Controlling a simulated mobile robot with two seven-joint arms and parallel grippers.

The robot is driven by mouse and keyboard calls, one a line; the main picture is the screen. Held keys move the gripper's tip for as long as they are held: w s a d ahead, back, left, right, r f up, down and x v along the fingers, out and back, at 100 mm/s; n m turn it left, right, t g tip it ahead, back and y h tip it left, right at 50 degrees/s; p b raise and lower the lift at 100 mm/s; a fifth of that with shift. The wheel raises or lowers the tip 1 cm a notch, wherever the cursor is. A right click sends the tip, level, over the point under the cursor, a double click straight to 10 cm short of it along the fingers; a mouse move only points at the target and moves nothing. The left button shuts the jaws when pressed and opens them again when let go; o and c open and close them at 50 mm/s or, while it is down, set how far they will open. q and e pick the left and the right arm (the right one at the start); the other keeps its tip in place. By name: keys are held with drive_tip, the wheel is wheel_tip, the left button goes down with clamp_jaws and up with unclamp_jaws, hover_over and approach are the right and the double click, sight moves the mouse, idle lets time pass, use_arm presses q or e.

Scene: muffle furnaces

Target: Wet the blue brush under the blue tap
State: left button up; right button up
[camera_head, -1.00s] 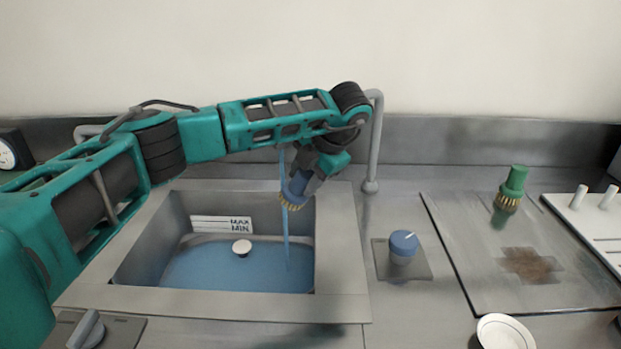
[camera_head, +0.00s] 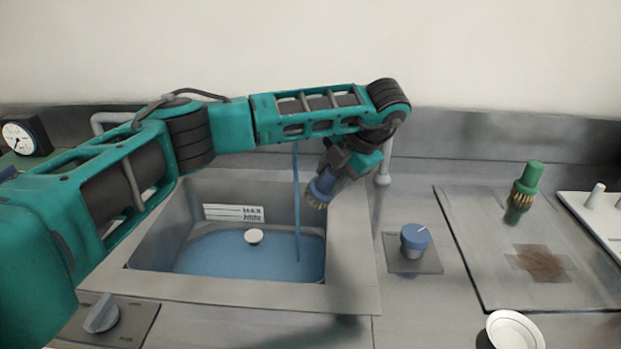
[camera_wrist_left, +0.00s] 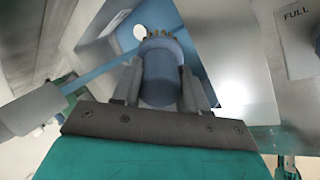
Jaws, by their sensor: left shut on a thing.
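My left gripper (camera_head: 334,168) is shut on the blue brush (camera_head: 319,190), which tilts with its yellowish bristles down and to the left, above the sink's right side. A thin blue water stream (camera_head: 297,215) falls into the sink, just left of the brush. A small gap shows between them in the head view. In the left wrist view the brush (camera_wrist_left: 162,78) sits between the two fingers (camera_wrist_left: 160,88), and the stream (camera_wrist_left: 110,65) passes to its left. The blue tap knob (camera_head: 414,237) is on a plate right of the sink. My arm hides the spout's outlet.
The sink (camera_head: 230,297) holds blue water and a white round piece (camera_head: 254,236). A green brush (camera_head: 526,183) stands over a board (camera_head: 480,270) with a brown stain (camera_head: 541,264). A white bowl (camera_head: 514,331) is at front right; a grey knob (camera_head: 101,314) is at front left.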

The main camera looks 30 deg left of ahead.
use_arm(q)
drive_tip(key=shift+s+d, duration=0.25)
drive_tip(key=shift+d, duration=0.8)
drive_tip(key=shift+s+d, duration=0.2)
drive_tip(key=shift+d, duration=0.8)
drive_tip(key=s+d+r+p, duration=0.1)
drive_tip(key=d+r+p, duration=0.1)
drive_tip(key=d+r, duration=0.2)
drive_tip(key=shift+d+p, duration=0.3)
drive_tip(key=shift+d, duration=0.1)
drive_tip(key=shift+s, duration=0.1)
